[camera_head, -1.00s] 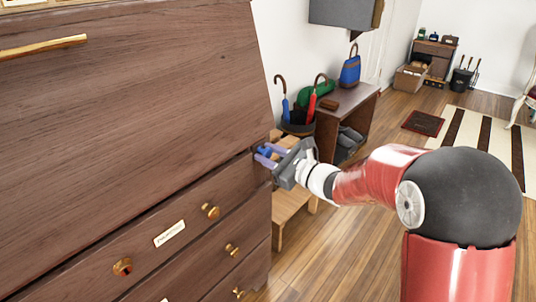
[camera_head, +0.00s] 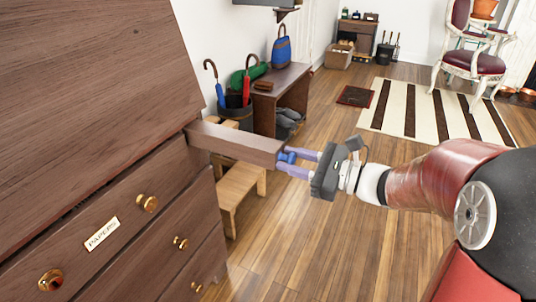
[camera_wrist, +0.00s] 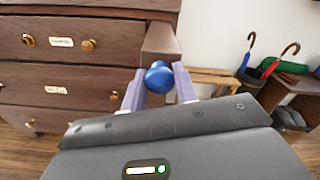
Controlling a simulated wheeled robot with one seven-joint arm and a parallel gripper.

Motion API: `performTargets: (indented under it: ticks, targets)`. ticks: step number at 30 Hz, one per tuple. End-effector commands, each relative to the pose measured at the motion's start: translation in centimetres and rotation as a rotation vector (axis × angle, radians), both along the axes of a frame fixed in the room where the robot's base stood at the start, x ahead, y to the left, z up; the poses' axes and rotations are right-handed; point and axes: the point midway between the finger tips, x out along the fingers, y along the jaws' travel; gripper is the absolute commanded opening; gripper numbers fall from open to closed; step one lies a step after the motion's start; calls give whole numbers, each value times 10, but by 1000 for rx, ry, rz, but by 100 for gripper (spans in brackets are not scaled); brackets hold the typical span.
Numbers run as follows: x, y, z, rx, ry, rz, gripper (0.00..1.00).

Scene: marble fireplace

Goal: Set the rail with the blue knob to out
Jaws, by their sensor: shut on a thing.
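The wooden rail (camera_head: 235,141) sticks out from the front of the brown desk (camera_head: 95,130), just above its top drawer. The blue knob (camera_head: 287,157) is on the rail's end. My gripper (camera_head: 290,163) is shut on the blue knob, with one purple finger on each side of it. In the wrist view the blue knob (camera_wrist: 159,77) sits between the fingers, and the rail (camera_wrist: 161,42) runs back from it toward the desk.
Drawers with brass knobs (camera_head: 147,203) lie below the rail. A low wooden stool (camera_head: 238,185) stands beside the desk under the rail. Behind are an umbrella bin (camera_head: 236,115) and a side bench (camera_head: 285,85). The floor to the right is open up to a striped rug (camera_head: 430,112).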

Motion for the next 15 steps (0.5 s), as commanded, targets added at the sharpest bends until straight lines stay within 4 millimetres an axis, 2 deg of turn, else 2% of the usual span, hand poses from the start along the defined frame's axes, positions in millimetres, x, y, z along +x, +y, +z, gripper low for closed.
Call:
performTargets:
  ticks: [6, 15]
  targets:
    - [-6, -15, 0, 0, 0, 2, 0]
    - [-7, -17, 0, 0, 1, 0, 0]
